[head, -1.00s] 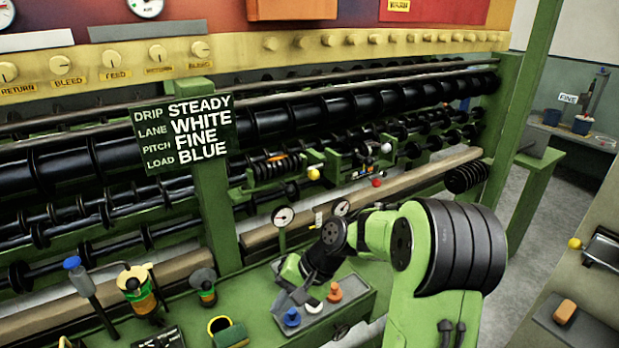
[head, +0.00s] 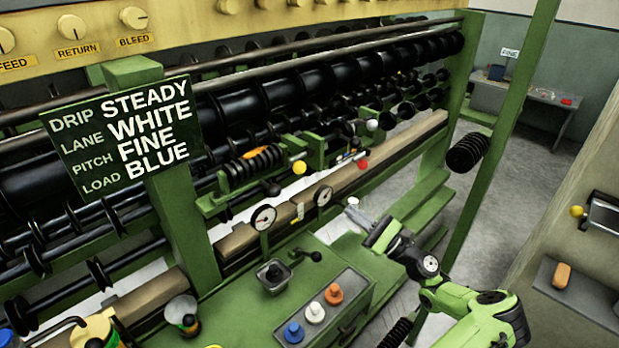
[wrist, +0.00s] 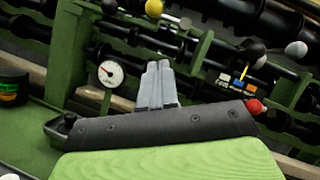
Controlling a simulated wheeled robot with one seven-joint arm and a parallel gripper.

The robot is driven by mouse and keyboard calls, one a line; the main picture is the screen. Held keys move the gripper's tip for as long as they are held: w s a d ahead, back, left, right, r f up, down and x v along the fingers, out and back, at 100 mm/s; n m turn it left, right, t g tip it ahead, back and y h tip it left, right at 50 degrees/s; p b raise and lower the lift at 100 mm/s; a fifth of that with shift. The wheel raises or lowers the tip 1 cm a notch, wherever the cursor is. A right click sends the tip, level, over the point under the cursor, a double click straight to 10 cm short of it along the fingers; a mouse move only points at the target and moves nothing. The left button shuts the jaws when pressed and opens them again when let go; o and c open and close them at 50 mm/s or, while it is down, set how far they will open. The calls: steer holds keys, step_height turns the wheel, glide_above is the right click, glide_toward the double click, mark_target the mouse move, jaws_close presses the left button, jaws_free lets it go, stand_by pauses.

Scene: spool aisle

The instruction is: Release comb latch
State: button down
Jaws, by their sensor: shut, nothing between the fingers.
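Which part is the comb latch I cannot tell for sure. On the green machine's comb carriage, ball-ended levers show: a yellow ball (head: 299,168), a red ball (head: 362,164), a white ball (head: 372,124) and a black ball (head: 271,187). The wrist view shows the yellow ball (wrist: 154,7) at the top, the red ball (wrist: 254,106) right of the fingers and a pale ball (wrist: 296,48) at the far right. My gripper (head: 353,206) is in front of and below the carriage, apart from the balls. Its fingers (wrist: 157,70) are shut and empty.
A sign board (head: 125,130) reads drip steady, lane white, pitch fine, load blue. Two dial gauges (head: 263,217) stand before the wooden rail. A bench panel carries blue, white and orange knobs (head: 333,294). A green post (head: 500,130) stands at right, with open floor behind.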

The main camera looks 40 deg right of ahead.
steer(key=s+a+r+x, duration=0.1)
steer(key=r+x, duration=0.1)
steer(key=x, duration=1.1)
steer(key=shift+s+a+p, duration=0.2)
steer(key=shift+p, duration=0.2)
steer(key=shift+a+r+m+h+p, duration=0.1)
steer(key=shift+r+m+h+p, duration=0.25)
steer(key=shift+m+p, duration=0.5)
step_height(320, 180, up, 5)
steer(key=m+h+p, duration=0.3)
steer(key=m+p, duration=0.1)
steer(key=m, duration=0.1)
steer(key=m+h+p, duration=0.3)
steer(key=m+p, duration=0.1)
steer(key=m, duration=0.1)
steer(key=m+h+p, duration=0.3)
steer(key=m+p, duration=0.2)
steer(key=shift+s+a+r+m+t+h, duration=0.1)
steer(key=shift+a+r+m+t+h, duration=0.05)
steer(key=shift+r+m+t+h, duration=0.15)
